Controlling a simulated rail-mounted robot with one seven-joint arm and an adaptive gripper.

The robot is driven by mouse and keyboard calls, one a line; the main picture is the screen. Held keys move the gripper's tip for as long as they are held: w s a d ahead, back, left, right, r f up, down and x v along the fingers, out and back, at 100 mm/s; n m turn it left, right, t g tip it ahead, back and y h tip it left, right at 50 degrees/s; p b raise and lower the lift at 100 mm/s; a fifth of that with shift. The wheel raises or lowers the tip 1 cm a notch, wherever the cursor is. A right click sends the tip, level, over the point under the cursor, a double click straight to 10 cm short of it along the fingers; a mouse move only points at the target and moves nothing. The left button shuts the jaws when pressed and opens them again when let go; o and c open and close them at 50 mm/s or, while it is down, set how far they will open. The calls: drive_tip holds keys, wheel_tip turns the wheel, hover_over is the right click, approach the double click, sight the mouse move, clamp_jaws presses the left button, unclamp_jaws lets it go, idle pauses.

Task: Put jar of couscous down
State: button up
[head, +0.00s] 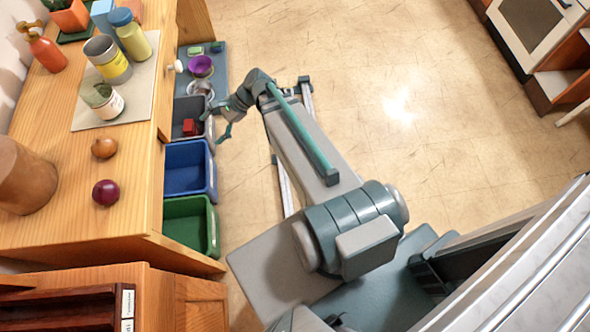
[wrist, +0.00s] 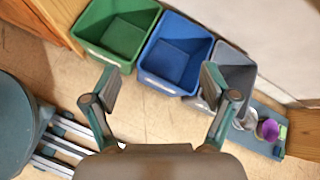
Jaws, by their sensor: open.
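My gripper (head: 218,125) is open, with nothing between its fingers; the wrist view also shows its spread fingers (wrist: 160,84). It hangs over the floor beside the bins, apart from the wooden counter. On the counter's pale mat (head: 137,105) stand a jar with a white label and greenish top (head: 102,100), a yellow-banded jar with a grey lid (head: 108,60) and a pale yellow jar with a blue lid (head: 133,36). I cannot read which one is the couscous. No jar shows in the wrist view.
A green bin (head: 212,228), a blue bin (head: 211,172) and a grey bin (head: 206,137) with a red item line the counter's front. A purple bowl (head: 200,66) lies beyond. An onion (head: 104,147) and a red onion (head: 105,192) sit on the counter. Floor is clear at right.

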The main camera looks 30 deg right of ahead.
drive_tip(key=s+d+f+n+g+h, duration=0.2)
drive_tip(key=s+f+n, duration=0.3)
drive_tip(key=s+f, duration=0.5)
drive_tip(key=s+d+f+n+g+h, duration=0.2)
drive_tip(key=s+f+n+g+h, duration=0.3)
drive_tip(key=s+f, duration=0.6)
drive_tip(key=s+n, duration=0.1)
drive_tip(key=s, duration=0.2)
drive_tip(key=shift+s+d+f, duration=0.2)
drive_tip(key=shift+s+d, duration=0.1)
drive_tip(key=shift+s, duration=0.1)
drive_tip(key=s+d+f+n+h, duration=0.1)
drive_tip(key=s, duration=0.2)
drive_tip(key=s+d+f+n+g+h, duration=0.1)
drive_tip(key=s+n, duration=0.1)
drive_tip(key=s, duration=0.1)
drive_tip(key=s+d+f+n+h, duration=0.1)
drive_tip(key=s+d+n, duration=0.1)
drive_tip(key=s, duration=0.1)
drive_tip(key=shift+f+g, duration=0.15)
drive_tip(key=shift+g, duration=0.15)
drive_tip(key=shift+c, duration=0.8)
drive_tip(key=shift+s+d+f, duration=0.1)
drive_tip(key=shift+s+d, duration=0.1)
drive_tip(key=shift+d, duration=0.05)
drive_tip(key=shift+c, duration=0.9)
